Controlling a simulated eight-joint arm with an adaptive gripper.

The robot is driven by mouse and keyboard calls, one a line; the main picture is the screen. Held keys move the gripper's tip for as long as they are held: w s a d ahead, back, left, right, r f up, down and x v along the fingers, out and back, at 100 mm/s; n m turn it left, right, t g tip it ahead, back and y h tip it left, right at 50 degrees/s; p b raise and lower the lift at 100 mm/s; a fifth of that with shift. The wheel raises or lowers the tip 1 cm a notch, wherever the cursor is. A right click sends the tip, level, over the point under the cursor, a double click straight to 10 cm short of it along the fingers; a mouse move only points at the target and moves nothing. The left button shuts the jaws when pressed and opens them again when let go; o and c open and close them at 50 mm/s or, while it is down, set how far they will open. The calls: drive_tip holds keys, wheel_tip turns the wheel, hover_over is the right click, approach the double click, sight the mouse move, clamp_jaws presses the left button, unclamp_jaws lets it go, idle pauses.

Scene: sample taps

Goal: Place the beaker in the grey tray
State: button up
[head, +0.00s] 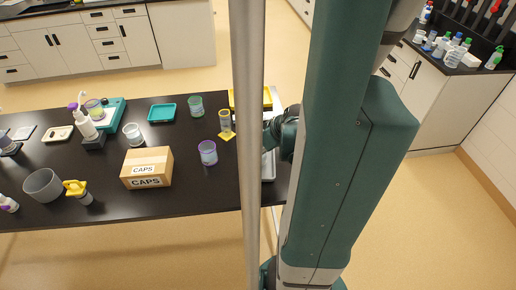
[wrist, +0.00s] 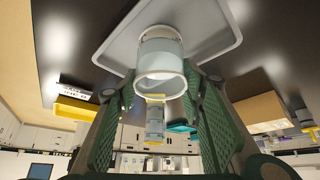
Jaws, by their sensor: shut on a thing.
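In the wrist view, my gripper (wrist: 158,92) is shut on a clear beaker (wrist: 161,52), with one green-padded finger on each side of it. The beaker's open rim faces the camera. The grey tray (wrist: 226,48) lies behind the beaker in that view; I cannot tell whether the beaker touches it. In the head view, only a strip of the grey tray (head: 268,167) shows at the table's right end, between the pole and my arm. The fingers and held beaker are hidden behind my arm there.
Near the tray stand a clear cylinder on a yellow base (head: 225,122), a purple-rimmed cup (head: 208,152), a green cup (head: 196,106) and a yellow tray (head: 238,98). A CAPS carton (head: 147,167) and teal tray (head: 162,112) are further left. The table's front strip is clear.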

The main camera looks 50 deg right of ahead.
drive_tip(key=shift+f, duration=0.2)
drive_tip(key=o, duration=1.2)
drive_tip(key=shift+r, duration=0.1)
drive_tip(key=shift+r, duration=0.1)
drive_tip(key=shift+p+v, duration=0.85)
drive_tip(key=shift+v, duration=0.3)
drive_tip(key=shift+p+v, duration=3.35)
drive_tip(key=shift+v, duration=1.55)
